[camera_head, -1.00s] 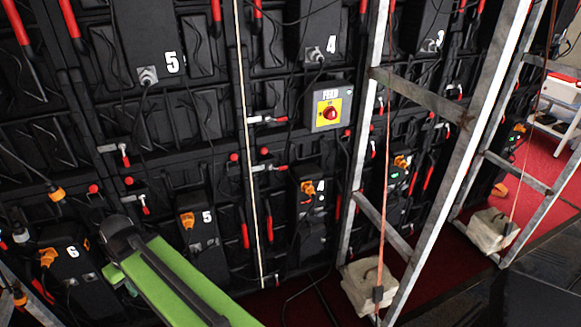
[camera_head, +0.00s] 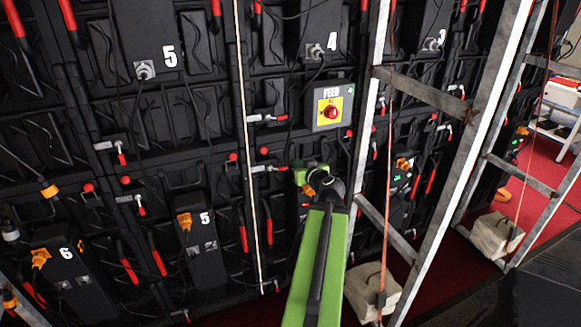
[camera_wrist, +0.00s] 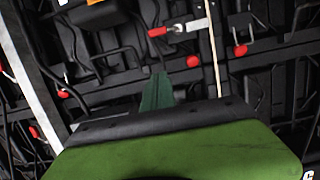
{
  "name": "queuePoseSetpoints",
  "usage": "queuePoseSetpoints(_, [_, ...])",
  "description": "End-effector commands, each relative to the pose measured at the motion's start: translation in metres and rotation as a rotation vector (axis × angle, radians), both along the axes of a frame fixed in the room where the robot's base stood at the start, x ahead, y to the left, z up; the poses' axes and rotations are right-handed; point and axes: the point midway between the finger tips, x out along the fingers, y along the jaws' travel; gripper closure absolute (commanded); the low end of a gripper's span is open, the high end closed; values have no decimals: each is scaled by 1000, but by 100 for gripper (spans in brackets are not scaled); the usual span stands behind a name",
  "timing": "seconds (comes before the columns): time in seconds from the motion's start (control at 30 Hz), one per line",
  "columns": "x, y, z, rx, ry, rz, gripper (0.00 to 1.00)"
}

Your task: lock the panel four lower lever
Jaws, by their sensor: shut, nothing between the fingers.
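Panel four's lower lever (camera_head: 270,168) has a silver plate and a short red handle pointing right, level, near the pale vertical cord, below and left of the FEED box. In the wrist view, which looks turned over, the lever (camera_wrist: 178,29) shows at upper middle with its red handle pointing left. My gripper (camera_head: 308,176) is just right of the handle and slightly lower, in front of the panel, with no contact visible. In the wrist view its dark green fingers (camera_wrist: 157,92) are together and empty, apart from the lever in the picture. My arm hides much of panel four's lower box.
Another lever (camera_head: 268,118) sits above, left of the FEED box (camera_head: 328,107) with its red switch. Red knobs (camera_head: 264,151) are close by. A metal ladder frame (camera_head: 368,150) with a weight block (camera_head: 372,290) stands to the right. Cables hang across the panels.

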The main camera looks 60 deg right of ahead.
Motion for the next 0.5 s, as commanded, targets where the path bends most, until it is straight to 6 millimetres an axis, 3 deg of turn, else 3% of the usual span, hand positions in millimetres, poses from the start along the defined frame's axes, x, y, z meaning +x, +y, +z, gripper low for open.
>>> queuePoseSetpoints(0.27, [25,-18,-10,1,0,3,100])
queuePoseSetpoints(0.5, [66,-48,-23,2,1,4,100])
